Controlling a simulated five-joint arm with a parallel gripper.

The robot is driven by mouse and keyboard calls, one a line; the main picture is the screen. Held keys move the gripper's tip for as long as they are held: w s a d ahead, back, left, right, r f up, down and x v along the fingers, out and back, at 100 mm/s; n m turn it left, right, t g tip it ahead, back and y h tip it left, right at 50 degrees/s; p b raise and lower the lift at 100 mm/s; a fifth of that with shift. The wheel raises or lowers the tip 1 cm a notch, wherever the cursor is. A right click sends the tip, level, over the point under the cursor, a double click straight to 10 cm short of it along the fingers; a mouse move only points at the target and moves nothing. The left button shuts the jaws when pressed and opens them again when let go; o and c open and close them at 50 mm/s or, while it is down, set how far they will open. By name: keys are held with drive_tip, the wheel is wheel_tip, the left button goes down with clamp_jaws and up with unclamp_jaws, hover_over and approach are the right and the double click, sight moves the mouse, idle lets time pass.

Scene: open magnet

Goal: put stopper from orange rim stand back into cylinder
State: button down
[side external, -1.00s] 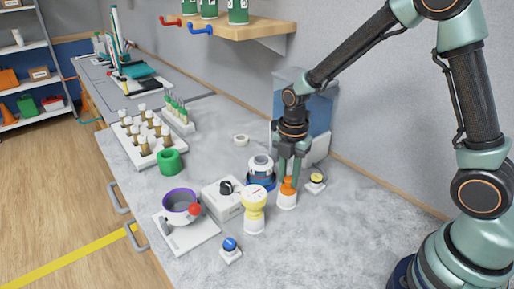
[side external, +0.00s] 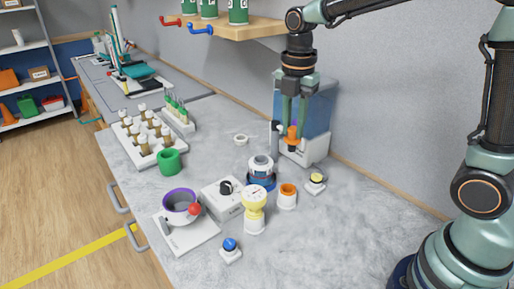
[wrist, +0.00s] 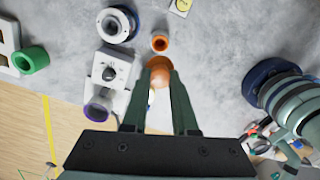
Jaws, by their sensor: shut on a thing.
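My gripper (side external: 293,122) is shut on an orange stopper (side external: 292,138) and holds it upright, high above the bench. In the wrist view the stopper (wrist: 159,65) sits between the fingertips. The orange rim stand (side external: 288,196) is a short white holder, below and apart from the stopper; its rim (wrist: 160,43) looks empty in the wrist view. A squat white and dark blue cylindrical piece (side external: 261,172) stands left of the stand, and a hollow green cylinder (side external: 169,161) stands farther left. I cannot tell which one the task calls the cylinder.
A blue-clear tank (side external: 316,108) stands behind my gripper. The right bench is clear.

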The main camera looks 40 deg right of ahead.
sight(291, 127)
wheel_tip(291, 127, up, 4)
drive_tip(key=shift+r, duration=0.2)
drive_tip(key=shift+w+r, duration=0.35)
drive_tip(key=shift+r, duration=0.25)
drive_tip(key=w+r, duration=0.3)
drive_tip(key=w, duration=0.7)
drive_tip(key=shift+n, duration=0.3)
wheel_tip(291, 127, down, 20)
drive_tip(key=shift+w+r, duration=0.1)
drive_tip(key=c, duration=0.7)
unclamp_jaws()
